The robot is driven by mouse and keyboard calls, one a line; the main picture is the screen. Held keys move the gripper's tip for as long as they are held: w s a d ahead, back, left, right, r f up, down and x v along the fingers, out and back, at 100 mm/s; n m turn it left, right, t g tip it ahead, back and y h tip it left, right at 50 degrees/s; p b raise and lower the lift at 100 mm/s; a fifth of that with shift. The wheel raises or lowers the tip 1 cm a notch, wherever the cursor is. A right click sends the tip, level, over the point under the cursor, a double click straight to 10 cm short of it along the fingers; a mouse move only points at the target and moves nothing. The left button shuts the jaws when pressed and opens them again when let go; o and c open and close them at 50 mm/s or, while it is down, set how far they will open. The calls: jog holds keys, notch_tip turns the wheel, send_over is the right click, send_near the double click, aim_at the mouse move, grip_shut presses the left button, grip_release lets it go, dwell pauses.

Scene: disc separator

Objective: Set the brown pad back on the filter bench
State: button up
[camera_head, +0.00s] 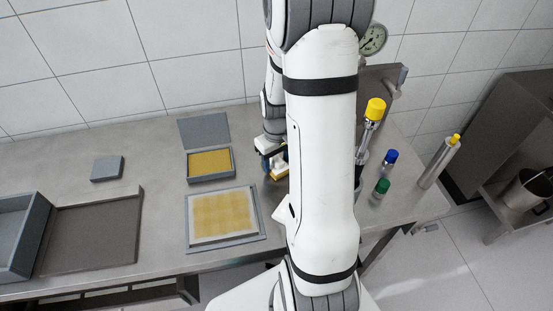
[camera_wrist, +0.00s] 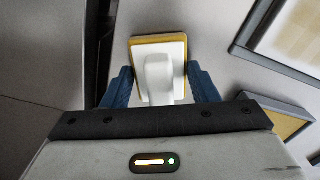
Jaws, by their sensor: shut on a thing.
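The brown pad (camera_wrist: 151,40) is a yellow-brown square block with a white handle (camera_wrist: 163,75) on top. My gripper (camera_wrist: 162,88) is shut on that handle, with a blue finger on each side. In the head view my gripper (camera_head: 270,155) is behind my arm, over the bench right of the small open box. Part of the pad (camera_head: 279,173) shows below it. I cannot tell whether its underside touches the bench. The filter bench (camera_head: 150,165) is a grey metal worktop along the tiled wall.
A grey box (camera_head: 188,167) with yellow-brown filling and a framed yellow-brown sheet (camera_head: 225,215) lie left of my arm. A grey block (camera_head: 107,168) and a dark tray (camera_head: 90,237) are further left. Capped bottles (camera_head: 388,158) stand right. Bare bench lies around the grey block.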

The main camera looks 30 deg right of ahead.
aim_at(277, 158)
jog(key=shift+f, duration=0.25)
jog(key=o, duration=1)
jog(key=shift+r, duration=0.1)
notch_tip(277, 158, up, 12)
jog(key=s+a+r+t, duration=0.1)
jog(key=s+a+r, duration=0.1)
jog(key=s+a, duration=0.2)
jog(key=s+a+r, duration=0.3)
jog(key=s+a, duration=0.1)
jog(key=s+a+r+m+t, duration=0.1)
jog(key=s+a+r, duration=0.1)
jog(key=s+a, duration=0.2)
jog(key=shift+r+t+p, duration=0.3)
jog(key=shift+r+p, duration=0.05)
